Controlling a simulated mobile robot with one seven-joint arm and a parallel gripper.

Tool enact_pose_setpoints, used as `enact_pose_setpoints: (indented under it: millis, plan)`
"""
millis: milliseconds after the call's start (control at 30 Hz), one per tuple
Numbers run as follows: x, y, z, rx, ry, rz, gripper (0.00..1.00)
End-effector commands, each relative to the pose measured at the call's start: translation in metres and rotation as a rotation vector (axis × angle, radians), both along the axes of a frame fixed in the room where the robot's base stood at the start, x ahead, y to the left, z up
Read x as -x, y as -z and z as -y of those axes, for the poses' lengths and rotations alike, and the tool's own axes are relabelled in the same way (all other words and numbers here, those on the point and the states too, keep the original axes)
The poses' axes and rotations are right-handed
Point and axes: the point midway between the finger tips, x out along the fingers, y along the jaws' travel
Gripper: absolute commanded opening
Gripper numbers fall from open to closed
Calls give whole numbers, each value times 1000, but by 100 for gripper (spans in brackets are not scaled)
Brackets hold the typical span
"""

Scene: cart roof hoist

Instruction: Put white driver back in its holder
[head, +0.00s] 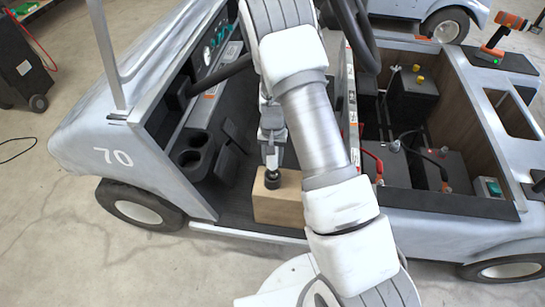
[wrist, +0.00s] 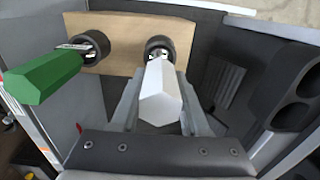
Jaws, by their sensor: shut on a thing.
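The white driver (wrist: 160,98) has a faceted handle and lies between the two grey fingers of my gripper (wrist: 158,110) in the wrist view. My gripper is shut on it. Its shank end is at the right-hand black ring (wrist: 160,46) on a wooden block (wrist: 122,28); how deep it sits in the ring cannot be told. In the head view my gripper (head: 271,150) points down just above the block (head: 282,205) and its black ring (head: 272,179). The driver is mostly hidden there by the fingers.
A green driver (wrist: 45,76) stands in the left-hand ring of the block. The block rests on the cart floor, beside a black cup holder (head: 193,153) and below the steering wheel. An orange drill (head: 503,32) stands on the cart at the far right.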

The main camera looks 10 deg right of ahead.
Motion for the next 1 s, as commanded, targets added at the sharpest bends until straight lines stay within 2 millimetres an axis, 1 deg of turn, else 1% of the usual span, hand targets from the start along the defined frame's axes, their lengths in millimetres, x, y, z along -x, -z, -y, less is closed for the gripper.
enact_pose_setpoints:
  millis: [433,467,500,633,667,900,1000]
  plan:
    - [0,12,0,0,0,1,0]
    - [0,12,0,0,0,1,47]
    - [0,11,0,0,0,1,54]
    - [0,11,0,0,0,0,77]
    - [0,11,0,0,0,0,80]
    - [0,12,0,0,0,-1,80]
    - [0,8,0,0,0,0,80]
